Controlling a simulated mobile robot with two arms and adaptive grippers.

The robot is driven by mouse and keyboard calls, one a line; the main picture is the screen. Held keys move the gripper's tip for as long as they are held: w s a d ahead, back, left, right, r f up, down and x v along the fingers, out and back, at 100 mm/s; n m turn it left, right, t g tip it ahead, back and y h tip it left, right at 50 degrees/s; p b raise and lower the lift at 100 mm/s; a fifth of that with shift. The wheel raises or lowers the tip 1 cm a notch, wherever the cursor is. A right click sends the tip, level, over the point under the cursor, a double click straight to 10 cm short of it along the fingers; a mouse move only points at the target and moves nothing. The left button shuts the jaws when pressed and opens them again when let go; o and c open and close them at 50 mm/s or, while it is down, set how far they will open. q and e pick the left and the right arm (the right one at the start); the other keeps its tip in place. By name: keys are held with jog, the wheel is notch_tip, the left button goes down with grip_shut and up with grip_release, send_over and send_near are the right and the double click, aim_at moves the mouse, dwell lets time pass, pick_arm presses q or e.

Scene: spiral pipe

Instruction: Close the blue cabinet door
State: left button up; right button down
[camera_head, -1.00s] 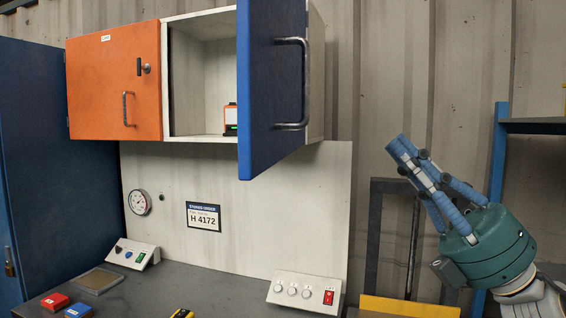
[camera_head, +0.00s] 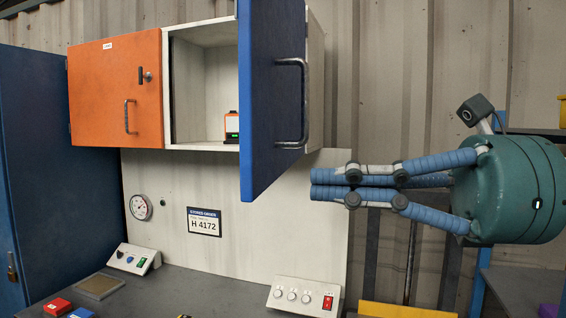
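The blue cabinet door (camera_head: 258,110) stands open, swung out toward me from the right side of the white wall cabinet (camera_head: 316,85). Its metal bar handle (camera_head: 304,103) is on the face turned to the right. My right gripper (camera_head: 314,184) points left, to the right of the door and a little below the handle. Its blue fingers are closed together with nothing between them. It appears apart from the door in the picture; the depth gap is hard to tell. My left gripper is not in view.
The orange door (camera_head: 115,88) beside the opening is shut. A small orange-and-black device (camera_head: 231,127) stands inside the open compartment. Below are a worktop (camera_head: 205,292) and a white control box with a red switch (camera_head: 304,296). A blue shelf unit stands at the right.

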aim_at(255, 181)
jog(key=a, duration=0.1)
jog(key=a+p, duration=0.1)
jog(key=a, duration=0.2)
jog(key=shift+w+a+r+p, duration=0.15)
jog(key=shift+w+p, duration=0.15)
jog(key=shift+w, duration=0.05)
jog(key=shift+w+a, duration=0.15)
jog(key=shift+a, duration=0.4)
